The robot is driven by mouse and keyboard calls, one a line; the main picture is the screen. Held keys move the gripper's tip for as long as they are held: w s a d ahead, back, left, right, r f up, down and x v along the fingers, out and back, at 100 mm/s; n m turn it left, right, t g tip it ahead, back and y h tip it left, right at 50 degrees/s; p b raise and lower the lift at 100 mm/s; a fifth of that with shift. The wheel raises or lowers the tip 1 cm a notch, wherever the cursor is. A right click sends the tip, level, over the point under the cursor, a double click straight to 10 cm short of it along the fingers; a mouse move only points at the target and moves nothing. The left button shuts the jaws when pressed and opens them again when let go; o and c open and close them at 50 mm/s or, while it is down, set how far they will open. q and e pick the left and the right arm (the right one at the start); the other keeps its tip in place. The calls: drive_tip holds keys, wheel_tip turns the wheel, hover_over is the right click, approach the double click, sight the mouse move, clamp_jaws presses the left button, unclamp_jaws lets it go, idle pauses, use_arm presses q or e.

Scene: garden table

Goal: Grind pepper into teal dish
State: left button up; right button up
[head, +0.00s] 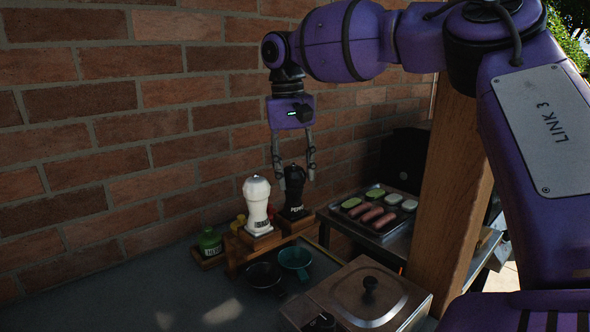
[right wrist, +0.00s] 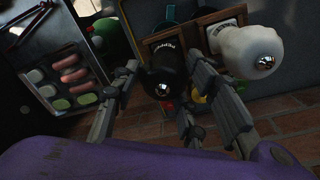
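The black pepper mill (head: 295,188) stands upright on a wooden stand, to the right of a white mill (head: 257,205). My right gripper (head: 295,175) comes down from above, with its fingers open on either side of the black mill's top. Gaps show between fingers and mill. In the right wrist view the black mill (right wrist: 165,77) lies between the spread fingers (right wrist: 152,112), and the white mill (right wrist: 250,50) is to the right. The teal dish (head: 295,257) sits on the table in front of the stand, beside a dark dish (head: 263,275). My left gripper is out of view.
A green jar (head: 210,243) stands left of the wooden stand (head: 238,254). A lidded metal box (head: 368,292) is at the front right. A brick wall (head: 110,120) rises behind. The front left table is clear.

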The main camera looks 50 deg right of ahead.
sight(290, 168)
drive_tip(key=shift+o, duration=0.8)
wheel_tip(290, 168, up, 12)
drive_tip(key=shift+w+a, duration=0.3)
drive_tip(key=shift+a, duration=0.1)
